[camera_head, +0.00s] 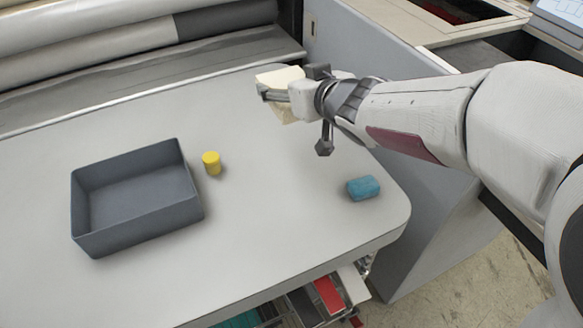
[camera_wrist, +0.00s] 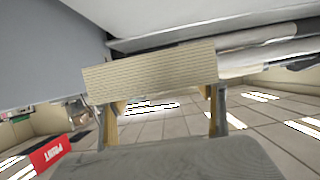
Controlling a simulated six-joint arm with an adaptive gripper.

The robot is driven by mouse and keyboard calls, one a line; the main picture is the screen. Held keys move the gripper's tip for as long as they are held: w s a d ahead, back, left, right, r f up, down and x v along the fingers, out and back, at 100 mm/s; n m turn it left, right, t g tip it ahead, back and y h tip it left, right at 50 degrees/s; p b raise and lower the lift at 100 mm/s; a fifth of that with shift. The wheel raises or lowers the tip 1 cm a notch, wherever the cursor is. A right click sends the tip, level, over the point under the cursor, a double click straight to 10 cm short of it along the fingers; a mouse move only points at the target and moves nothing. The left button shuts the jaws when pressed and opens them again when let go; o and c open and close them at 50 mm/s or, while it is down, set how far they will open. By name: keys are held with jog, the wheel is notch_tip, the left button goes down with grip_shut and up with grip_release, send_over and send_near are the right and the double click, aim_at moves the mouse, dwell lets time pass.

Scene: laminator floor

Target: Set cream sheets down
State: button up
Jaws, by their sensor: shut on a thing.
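The cream sheets (camera_head: 282,77) show as a pale block at my gripper (camera_head: 275,93), over the far right part of the grey table. In the wrist view the sheets (camera_wrist: 150,72) appear as a stack with fine layered edges, held between the two fingers (camera_wrist: 163,125). My gripper is shut on them. The gripper hides part of the stack in the head view, and I cannot tell how far it is above the table top.
A grey open tray (camera_head: 188,205) stands empty at the left of the table (camera_head: 270,215). A yellow cylinder (camera_head: 212,163) is beside it. A blue block (camera_head: 363,188) lies near the right edge. Laminator rollers (camera_head: 130,35) run along the back. The table's middle is clear.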

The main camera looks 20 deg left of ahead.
send_over(290, 166)
notch_tip(290, 166, down, 10)
dwell(0.3)
jog(key=shift+f, duration=0.1)
jog(key=shift+f, duration=3)
jog(key=shift+f, duration=0.1)
jog(key=shift+f, duration=1.75)
jog(key=shift+f, duration=0.6)
jog(key=o, duration=1.4)
jog(key=shift+c, duration=0.2)
